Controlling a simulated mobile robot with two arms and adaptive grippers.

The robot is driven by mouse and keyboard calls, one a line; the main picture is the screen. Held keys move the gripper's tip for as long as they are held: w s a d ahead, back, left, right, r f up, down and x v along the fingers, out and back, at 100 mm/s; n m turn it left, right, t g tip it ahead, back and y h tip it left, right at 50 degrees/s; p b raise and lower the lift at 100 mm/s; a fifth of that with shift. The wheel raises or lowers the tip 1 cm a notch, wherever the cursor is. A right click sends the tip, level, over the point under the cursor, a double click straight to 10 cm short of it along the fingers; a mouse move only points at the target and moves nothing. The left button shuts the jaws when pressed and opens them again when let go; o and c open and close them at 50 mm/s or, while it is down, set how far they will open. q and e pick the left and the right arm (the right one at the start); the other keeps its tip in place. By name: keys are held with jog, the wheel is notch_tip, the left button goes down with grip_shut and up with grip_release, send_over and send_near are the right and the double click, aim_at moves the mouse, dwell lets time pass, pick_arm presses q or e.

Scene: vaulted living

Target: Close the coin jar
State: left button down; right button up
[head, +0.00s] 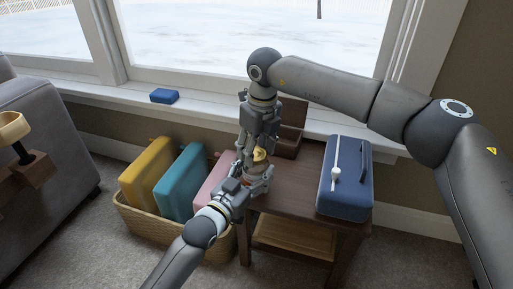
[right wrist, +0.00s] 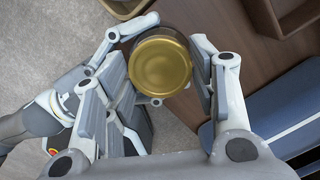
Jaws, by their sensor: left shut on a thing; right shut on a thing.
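The coin jar's round gold lid (right wrist: 160,66) fills the middle of the right wrist view, seen from above. In the head view the lid (head: 260,154) is a small yellow patch between my two grippers, over the table's left end. My right gripper (head: 254,148) comes down from above, with its fingers on either side of the lid, shut on it. My left gripper (head: 258,177) comes from below left and is shut on the jar's body just beneath. The body is mostly hidden by the fingers. I cannot tell how the lid sits on the jar.
A dark wooden side table (head: 290,205) carries a blue case (head: 345,178) at right and a brown box (head: 288,128) at the back. A wicker basket (head: 150,227) with yellow, teal and pink cases stands left. A blue block (head: 164,96) lies on the windowsill.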

jog(key=m, duration=0.8)
jog(key=shift+a+h, duration=0.1)
jog(key=shift+h, duration=0.3)
jog(key=m, duration=0.7)
jog(key=shift+m+h, duration=0.4)
jog(key=m, duration=0.3)
jog(key=shift+m, duration=0.3)
jog(key=m, duration=0.4)
jog(key=shift+w+g+h, duration=0.1)
jog(key=shift+g+h, duration=0.2)
jog(key=m, duration=0.4)
jog(key=shift+g, duration=0.3)
jog(key=m, duration=0.4)
jog(key=o, duration=0.7)
